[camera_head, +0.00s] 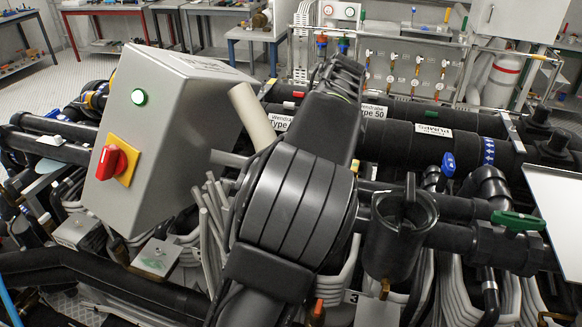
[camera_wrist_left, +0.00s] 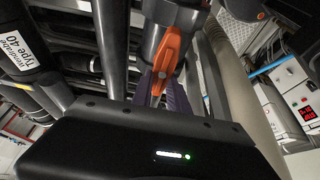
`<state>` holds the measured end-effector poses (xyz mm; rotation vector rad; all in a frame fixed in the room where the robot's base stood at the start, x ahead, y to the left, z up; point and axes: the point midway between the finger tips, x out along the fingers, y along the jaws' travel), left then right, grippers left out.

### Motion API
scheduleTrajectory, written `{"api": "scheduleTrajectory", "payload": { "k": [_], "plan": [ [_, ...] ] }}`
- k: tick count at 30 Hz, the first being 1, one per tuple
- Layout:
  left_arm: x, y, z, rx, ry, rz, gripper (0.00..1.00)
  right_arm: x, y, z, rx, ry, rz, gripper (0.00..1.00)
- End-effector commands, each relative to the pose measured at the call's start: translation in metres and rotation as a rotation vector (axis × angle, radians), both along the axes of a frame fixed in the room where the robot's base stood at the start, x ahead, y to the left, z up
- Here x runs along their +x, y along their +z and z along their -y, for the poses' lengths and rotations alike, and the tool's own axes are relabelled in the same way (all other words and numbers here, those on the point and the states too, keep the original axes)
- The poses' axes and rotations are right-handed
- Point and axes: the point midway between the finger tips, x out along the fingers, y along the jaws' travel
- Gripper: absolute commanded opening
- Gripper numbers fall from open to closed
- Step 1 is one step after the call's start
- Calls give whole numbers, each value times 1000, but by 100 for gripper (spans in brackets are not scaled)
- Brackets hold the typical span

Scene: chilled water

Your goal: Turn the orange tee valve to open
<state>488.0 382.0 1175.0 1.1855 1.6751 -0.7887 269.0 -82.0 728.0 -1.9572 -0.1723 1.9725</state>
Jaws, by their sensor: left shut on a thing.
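The orange tee valve handle (camera_wrist_left: 171,57) shows in the left wrist view, on a grey valve body among dark pipes. My left gripper (camera_wrist_left: 163,88) has its dark purple fingers shut at the near end of this handle; the exact contact is partly hidden. In the head view a large grey arm link of mine fills the middle and hides the left gripper and most of what lies under it. A small orange-red part (camera_head: 318,308) shows low beside that arm; I cannot tell whether it is the same valve. My right gripper is not in view.
A grey control box (camera_head: 165,130) with a red rotary switch (camera_head: 111,162) stands close left of my arm. Thick black pipes (camera_head: 410,143) run behind. A green-handled valve (camera_head: 517,221) and a blue handle (camera_head: 448,164) are at right. Room is tight among the pipes.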

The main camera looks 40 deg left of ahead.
Motion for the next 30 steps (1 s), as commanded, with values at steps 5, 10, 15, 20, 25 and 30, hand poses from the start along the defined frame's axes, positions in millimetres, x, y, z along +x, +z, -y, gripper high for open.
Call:
{"api": "scheduleTrajectory", "payload": {
  "k": [5, 10, 15, 20, 25, 30],
  "plan": [
    [1, 0, 1, -1, 9, 4, 0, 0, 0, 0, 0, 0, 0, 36],
    [1, 0, 1, -2, 11, 4, 0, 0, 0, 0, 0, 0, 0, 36],
    [1, 0, 1, -2, 10, 3, 24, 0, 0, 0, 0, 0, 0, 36],
    [0, 0, 0, -2, 9, 1, 37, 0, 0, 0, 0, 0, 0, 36],
    [0, 0, 0, -1, 10, 0, 42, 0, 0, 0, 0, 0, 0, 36],
    [0, 0, -1, -1, 10, 0, 42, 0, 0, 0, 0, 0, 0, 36]
  ]
}}
